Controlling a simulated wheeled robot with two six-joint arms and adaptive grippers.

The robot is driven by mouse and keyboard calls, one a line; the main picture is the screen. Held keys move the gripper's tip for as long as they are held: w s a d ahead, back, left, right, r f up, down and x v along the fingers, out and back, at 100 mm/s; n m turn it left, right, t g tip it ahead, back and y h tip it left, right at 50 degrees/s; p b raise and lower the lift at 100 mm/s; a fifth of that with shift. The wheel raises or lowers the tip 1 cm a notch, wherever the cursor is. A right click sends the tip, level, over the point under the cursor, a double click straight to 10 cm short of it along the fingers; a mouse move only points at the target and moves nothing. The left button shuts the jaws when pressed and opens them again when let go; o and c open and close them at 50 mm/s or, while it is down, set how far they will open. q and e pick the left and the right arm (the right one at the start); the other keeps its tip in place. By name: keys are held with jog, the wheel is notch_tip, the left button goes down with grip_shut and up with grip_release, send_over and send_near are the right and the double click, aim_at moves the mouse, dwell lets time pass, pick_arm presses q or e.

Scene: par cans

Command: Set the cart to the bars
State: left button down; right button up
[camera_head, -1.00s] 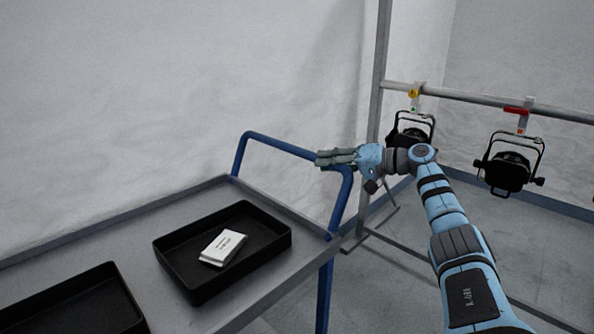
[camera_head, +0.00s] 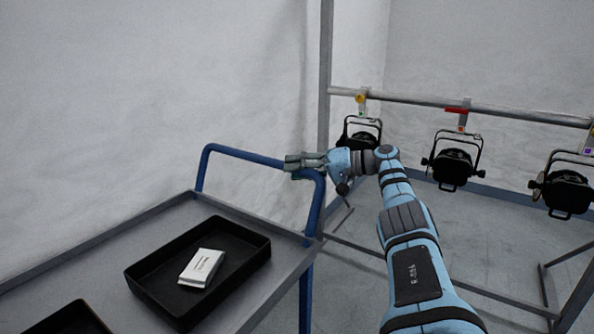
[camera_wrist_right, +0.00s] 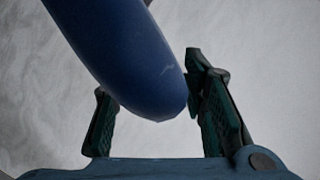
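The cart (camera_head: 180,217) is a grey flat-topped trolley with a blue tube handle (camera_head: 252,156) at its far end. It stands at the left of the head view. My right gripper (camera_head: 290,164) is at the right corner of the handle. The bars are a grey pipe frame with a horizontal bar (camera_head: 400,101) and an upright post (camera_head: 325,90), just right of the handle. My left gripper is out of view.
A black tray (camera_head: 253,263) holding a white box (camera_head: 202,267) sits on the cart top, with another black tray (camera_head: 68,322) nearer. Par cans hang from the bar, including a middle one (camera_head: 453,167) and a right one (camera_head: 567,191). Open floor lies beneath the bar.

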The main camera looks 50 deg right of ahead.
jog(key=shift+s+d, duration=0.3)
jog(key=shift+s, duration=0.25)
jog(key=v, duration=0.6)
jog(key=shift+s, duration=0.2)
jog(key=shift+r, duration=0.15)
